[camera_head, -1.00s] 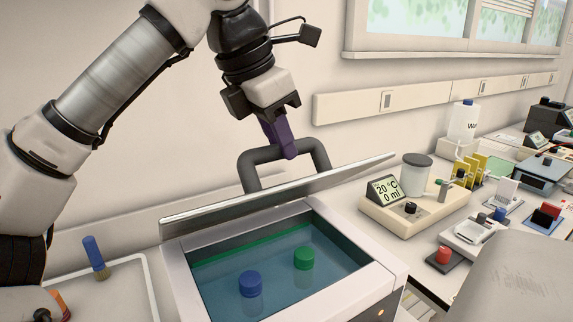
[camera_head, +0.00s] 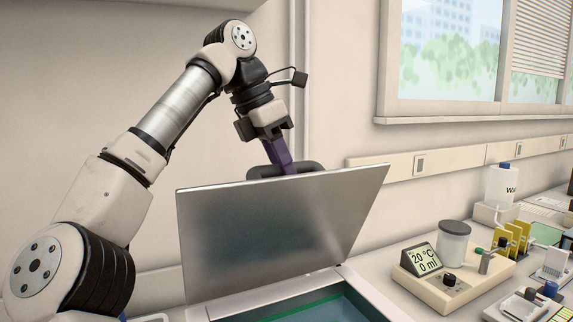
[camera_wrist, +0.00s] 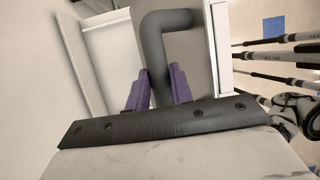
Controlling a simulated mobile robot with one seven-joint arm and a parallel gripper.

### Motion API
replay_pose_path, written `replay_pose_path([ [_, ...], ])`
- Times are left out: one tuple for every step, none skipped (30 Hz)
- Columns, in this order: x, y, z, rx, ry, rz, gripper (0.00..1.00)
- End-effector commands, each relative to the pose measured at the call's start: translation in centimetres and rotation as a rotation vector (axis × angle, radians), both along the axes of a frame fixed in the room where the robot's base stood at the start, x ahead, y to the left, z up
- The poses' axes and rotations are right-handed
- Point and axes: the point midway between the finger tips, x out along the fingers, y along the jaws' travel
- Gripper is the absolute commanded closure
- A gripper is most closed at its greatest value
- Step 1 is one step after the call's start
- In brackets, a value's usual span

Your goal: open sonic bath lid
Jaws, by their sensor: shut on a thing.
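The sonic bath lid (camera_head: 280,235) is a grey metal panel raised steeply on the bath, its underside toward the head camera. The bath's basin (camera_head: 310,309) shows below it, with blue-green liquid at the bottom edge of the view. The dark lid handle (camera_head: 312,168) shows partly above the lid's top edge. My gripper (camera_head: 287,168) has purple fingers shut on the handle. In the wrist view the fingers (camera_wrist: 157,90) sit on either side of the handle bar (camera_wrist: 152,48). The lower handle is hidden behind the lid.
A beige device with a 20 °C display (camera_head: 423,258) and a grey-lidded jar (camera_head: 454,242) stands right of the bath. Yellow racks (camera_head: 513,240) and a white bottle (camera_head: 502,185) stand farther right. The wall is close behind the lid; the air above is clear.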

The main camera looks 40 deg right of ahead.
Motion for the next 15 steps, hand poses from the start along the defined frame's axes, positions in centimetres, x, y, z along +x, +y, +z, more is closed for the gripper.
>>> replay_pose_path([
  [0.6,0.08,-0.74,0.015,0.006,0.008,1.0],
  [0.64,0.09,-0.74,0.015,0.007,0.009,1.0],
  [0.69,0.09,-0.73,0.015,0.009,0.008,1.0],
  [0.72,0.08,-0.73,0.016,0.01,0.008,1.0],
  [0.74,0.08,-0.72,0.017,0.01,0.008,1.0],
  [0.74,0.08,-0.72,0.017,0.011,0.008,1.0],
  [0.75,0.08,-0.72,0.017,0.011,0.008,1.0],
  [0.74,0.08,-0.73,0.017,0.011,0.008,1.0],
  [0.74,0.08,-0.73,0.017,0.011,0.008,1.0],
  [0.74,0.08,-0.73,0.017,0.011,0.008,1.0],
  [0.74,0.07,-0.74,0.017,0.011,0.008,1.0],
  [0.73,0.07,-0.73,0.017,0.011,0.008,1.0],
  [0.73,0.07,-0.73,0.017,0.011,0.008,1.0],
  [0.73,0.07,-0.73,0.017,0.01,0.008,1.0],
  [0.73,0.06,-0.74,0.017,0.01,0.008,0.76],
])
